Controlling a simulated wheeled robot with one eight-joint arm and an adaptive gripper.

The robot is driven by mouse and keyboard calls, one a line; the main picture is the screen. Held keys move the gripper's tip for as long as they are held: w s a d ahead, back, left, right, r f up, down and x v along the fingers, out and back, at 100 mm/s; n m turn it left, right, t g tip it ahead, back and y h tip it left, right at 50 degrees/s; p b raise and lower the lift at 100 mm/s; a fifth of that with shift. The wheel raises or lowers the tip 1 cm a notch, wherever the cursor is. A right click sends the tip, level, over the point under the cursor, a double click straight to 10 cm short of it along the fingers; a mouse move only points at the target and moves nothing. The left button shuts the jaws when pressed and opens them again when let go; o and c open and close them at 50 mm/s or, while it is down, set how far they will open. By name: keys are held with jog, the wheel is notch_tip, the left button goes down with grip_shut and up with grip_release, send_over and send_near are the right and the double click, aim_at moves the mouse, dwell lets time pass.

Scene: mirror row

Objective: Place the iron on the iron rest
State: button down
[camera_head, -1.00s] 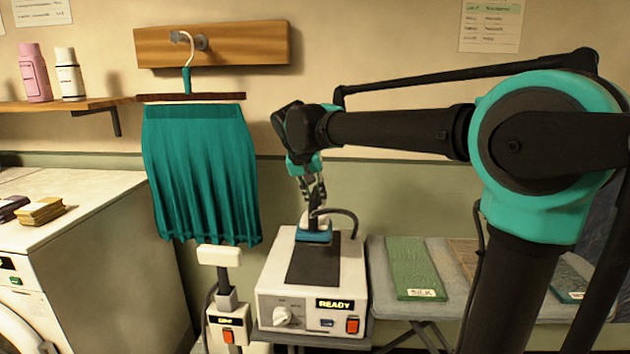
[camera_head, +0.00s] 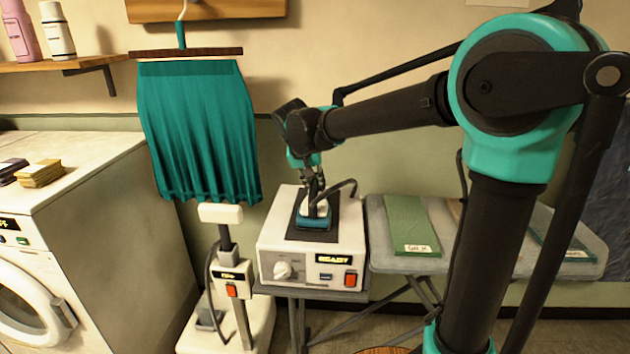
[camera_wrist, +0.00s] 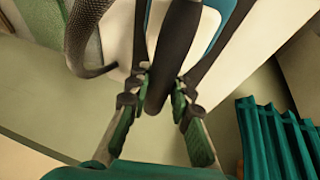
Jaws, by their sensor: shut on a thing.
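The iron (camera_head: 313,220), with a blue sole part and a pale upper body, is over the dark pad on top of the white station (camera_head: 270,243), which I take as the iron rest. Its front sits near the pad's front edge. I cannot tell whether it touches the pad. My gripper (camera_head: 316,193) is above it, shut on its handle. In the wrist view my gripper's fingers (camera_wrist: 162,105) close on both sides of the dark handle (camera_wrist: 176,45). The iron's cord (camera_wrist: 84,32) curves beside it. The sole is mostly hidden in the wrist view.
An ironing board (camera_head: 375,240) with a green cloth (camera_head: 407,225) stands right of the station. A steamer (camera_head: 233,280) and a hanging teal skirt (camera_head: 200,130) are to the left, then a white washer (camera_head: 90,220). My arm covers part of the right side.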

jog(key=shift+f, duration=0.1)
jog(key=c, duration=1.3)
grip_release()
jog(key=shift+c, duration=0.2)
jog(key=v, duration=1.2)
jog(key=shift+a, duration=0.1)
